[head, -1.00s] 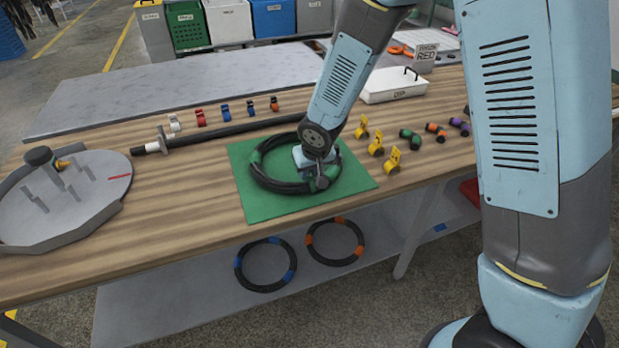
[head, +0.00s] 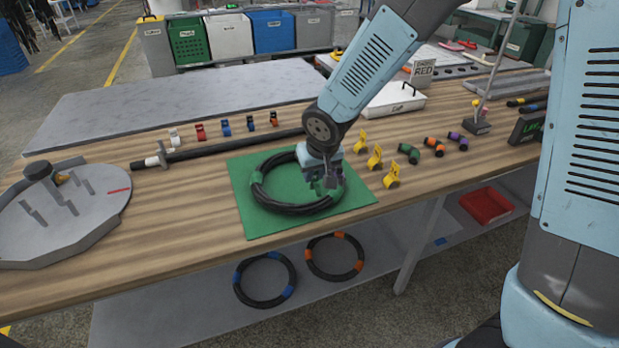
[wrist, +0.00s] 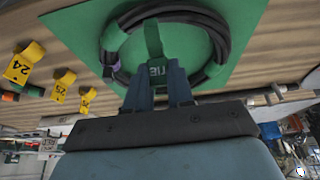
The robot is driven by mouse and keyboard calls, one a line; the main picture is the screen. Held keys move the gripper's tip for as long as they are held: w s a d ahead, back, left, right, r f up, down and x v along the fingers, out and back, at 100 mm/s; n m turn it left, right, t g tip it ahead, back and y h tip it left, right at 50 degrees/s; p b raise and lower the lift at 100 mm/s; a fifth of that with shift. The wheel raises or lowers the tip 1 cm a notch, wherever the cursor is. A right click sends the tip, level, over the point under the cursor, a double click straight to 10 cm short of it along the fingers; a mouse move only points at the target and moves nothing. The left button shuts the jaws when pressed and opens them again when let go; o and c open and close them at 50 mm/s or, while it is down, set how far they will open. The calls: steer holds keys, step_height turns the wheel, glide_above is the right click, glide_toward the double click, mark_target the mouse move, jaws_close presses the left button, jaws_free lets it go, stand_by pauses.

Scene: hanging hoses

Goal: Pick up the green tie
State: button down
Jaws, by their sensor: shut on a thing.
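My gripper (head: 322,187) is shut on a green tie, just above the right part of a black hose coil. In the wrist view the green tie (wrist: 153,42) sticks up from between my fingers (wrist: 166,92), with a lettered green part between them. The tie appears apart from the coil (wrist: 232,35), which passes behind it. The coil (head: 290,208) lies on a green mat (head: 262,222).
Yellow numbered tags (head: 375,157) and small coloured rolls (head: 408,153) stand right of the mat. A long black bar (head: 230,145) lies behind it, and a grey round fixture (head: 75,215) is at left. Two coils (head: 265,280) with blue or orange bands are below the tabletop.

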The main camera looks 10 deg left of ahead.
steer(key=s+d+r, duration=0.5)
steer(key=s, duration=0.3)
steer(key=shift+s+d+r, duration=0.15)
steer(key=shift+s+r, duration=0.1)
steer(key=shift+s, duration=0.15)
steer(key=c, duration=1.6)
jaws_free()
jaws_close()
